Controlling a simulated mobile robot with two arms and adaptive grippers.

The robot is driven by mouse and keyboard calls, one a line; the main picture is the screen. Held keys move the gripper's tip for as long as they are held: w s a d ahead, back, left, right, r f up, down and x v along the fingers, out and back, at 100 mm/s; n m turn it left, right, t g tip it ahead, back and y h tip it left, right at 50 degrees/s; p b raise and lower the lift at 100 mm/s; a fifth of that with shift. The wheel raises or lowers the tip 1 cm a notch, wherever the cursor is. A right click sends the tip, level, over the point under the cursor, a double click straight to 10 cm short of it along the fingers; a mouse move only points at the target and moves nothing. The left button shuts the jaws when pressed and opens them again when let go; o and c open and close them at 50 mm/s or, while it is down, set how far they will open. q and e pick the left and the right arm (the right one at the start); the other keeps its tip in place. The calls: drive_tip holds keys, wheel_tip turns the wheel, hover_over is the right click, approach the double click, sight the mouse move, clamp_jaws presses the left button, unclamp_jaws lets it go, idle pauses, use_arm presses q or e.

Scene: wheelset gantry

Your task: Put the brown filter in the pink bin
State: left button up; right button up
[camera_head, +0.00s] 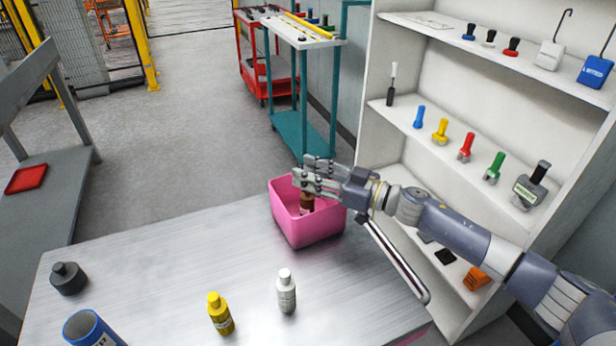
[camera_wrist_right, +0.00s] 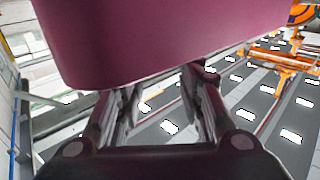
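The brown filter (camera_head: 307,204) is upright inside the pink bin (camera_head: 305,231), which stands on the back right of the metal table. My right gripper (camera_head: 313,176) is over the bin's opening, and its fingers cover the top of the filter. I cannot tell whether they grip it or whether the filter touches the bin floor. In the right wrist view, a large dark pink surface fills the top, probably the bin (camera_wrist_right: 160,35). The fingers (camera_wrist_right: 160,95) stand apart there, with background showing between them; the filter is not visible. My left gripper is out of view.
A white bottle (camera_head: 286,291), yellow bottle (camera_head: 220,314), dark grey bottle (camera_head: 68,278) and blue cylinder (camera_head: 88,330) stand on the table (camera_head: 160,265). A white shelf (camera_head: 405,150) with several items rises at right. A teal cart (camera_head: 303,130) stands behind the bin.

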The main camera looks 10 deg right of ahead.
drive_tip(key=b+v, duration=0.2)
drive_tip(key=v, duration=0.9)
drive_tip(key=shift+s+d, duration=0.2)
drive_tip(key=shift+f, duration=0.15)
